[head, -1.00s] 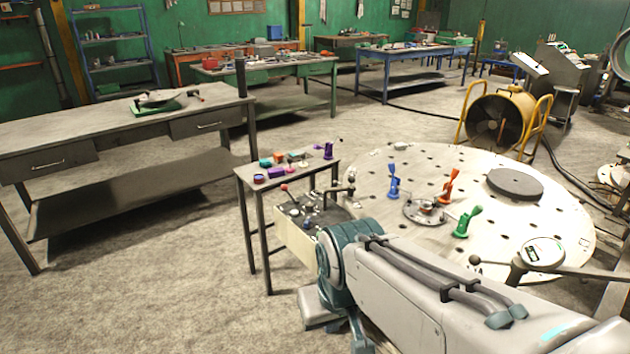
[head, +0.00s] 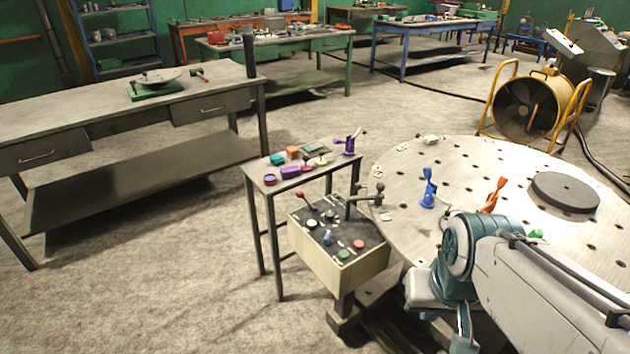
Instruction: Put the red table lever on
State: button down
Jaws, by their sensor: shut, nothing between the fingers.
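The red lever (head: 300,195) has a red knob on a thin rod, on the left of a control box (head: 345,272) with a dark top and cream sides. It leans up and to the left. Whether this position is on or off cannot be told. The box stands beside the round perforated table (head: 400,165). My gripper is not visible; only my arm's grey and teal links show at lower right, apart from the lever in the picture.
The box top also carries a blue switch (head: 327,238), a red button (head: 358,244) and a green button (head: 343,254). A small side table (head: 262,172) with coloured parts stands behind it. A blue clamp (head: 428,190) and an orange clamp (head: 493,196) stand on the round table.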

aim_at(301, 194)
jog(key=u, duration=0.5)
jog(key=i, duration=0.9)
jog(key=u, duration=0.8)
